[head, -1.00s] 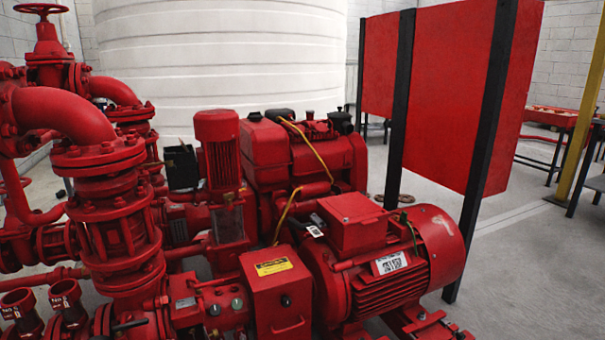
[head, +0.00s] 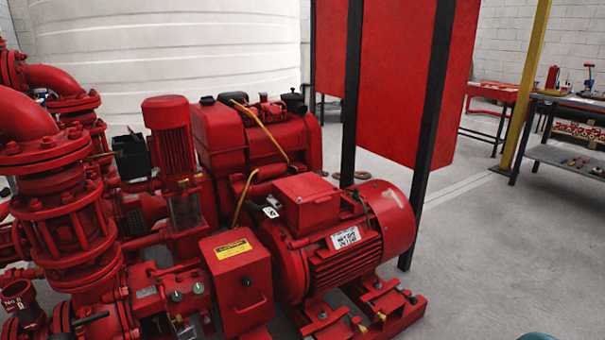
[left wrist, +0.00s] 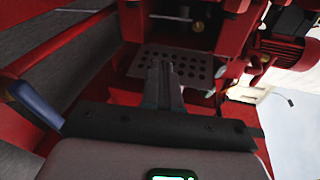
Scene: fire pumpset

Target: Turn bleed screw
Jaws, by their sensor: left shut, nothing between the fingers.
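The red fire pumpset (head: 345,240) fills the left and middle of the head view, with a ribbed motor, a vertical pump motor (head: 168,125) and flanged pipes. I cannot pick out the bleed screw for certain in either view. In the left wrist view, my left gripper (left wrist: 164,66) is shut and empty. Its fingers appear in front of a perforated plate (left wrist: 178,70) among red parts. A small brass-coloured round fitting (left wrist: 197,27) shows beyond the fingertips; I cannot tell what it is.
A red control box (head: 238,278) with a yellow label stands at the front. A white tank (head: 165,40) and a red panel (head: 405,80) on dark posts stand behind. Workbenches (head: 570,150) are at the right. Grey floor (head: 480,250) is clear at the right.

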